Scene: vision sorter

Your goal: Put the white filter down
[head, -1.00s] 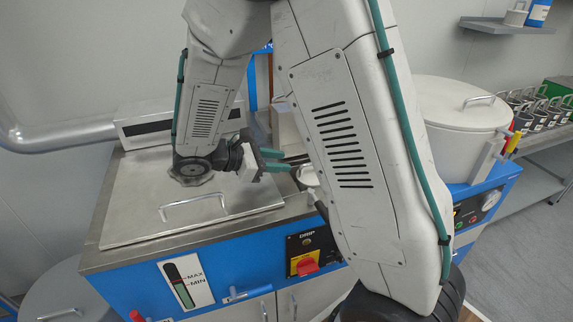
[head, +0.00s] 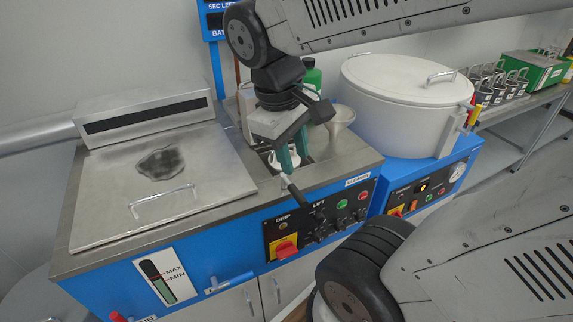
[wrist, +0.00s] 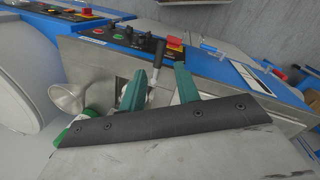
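My gripper (head: 292,158) points down over the opening in the steel top of the cleaner, at its right part. Its two green fingers stand apart, and in the wrist view (wrist: 160,88) I see nothing clamped between them. A small white round piece, which looks like the white filter (head: 276,162), sits at the opening just beneath and beside the fingers. The fingers partly hide it, and I cannot tell whether they touch it. In the wrist view it is mostly hidden.
A lift lever (head: 292,187) with a dark handle stands just in front of the fingers. A metal funnel (head: 341,117) and a green bottle (head: 312,76) are close behind. A closed steel lid (head: 160,185) lies left; a large white lidded drum (head: 400,105) stands right.

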